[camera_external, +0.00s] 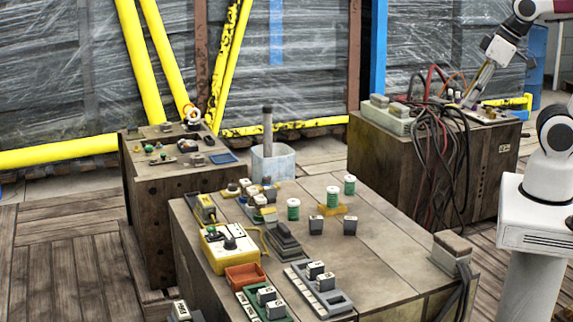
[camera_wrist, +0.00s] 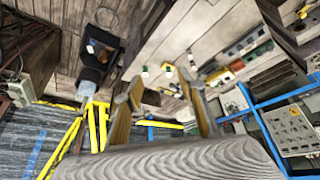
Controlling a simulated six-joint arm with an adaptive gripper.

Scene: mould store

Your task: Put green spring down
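Three green springs stand upright on the large wooden crate (camera_external: 385,240) in the external view: one at the left (camera_external: 293,209), one in the middle (camera_external: 332,197) and one at the back right (camera_external: 349,185). The middle one is by a yellow holder (camera_external: 333,210). My gripper (camera_external: 468,98) is at the upper right, apart from all three springs. In the wrist view my gripper (camera_wrist: 160,103) has its two fingers wide apart, with nothing visible between them. Small pale-topped items beyond the fingers may be the springs, but are too small to tell.
A second crate (camera_external: 430,170) carries a box and many hanging cables near my gripper. A third crate (camera_external: 165,190) with small parts stands at the left. A yellow control box (camera_external: 228,247), an orange tray (camera_external: 246,275) and grey blocks crowd the large crate's left and front.

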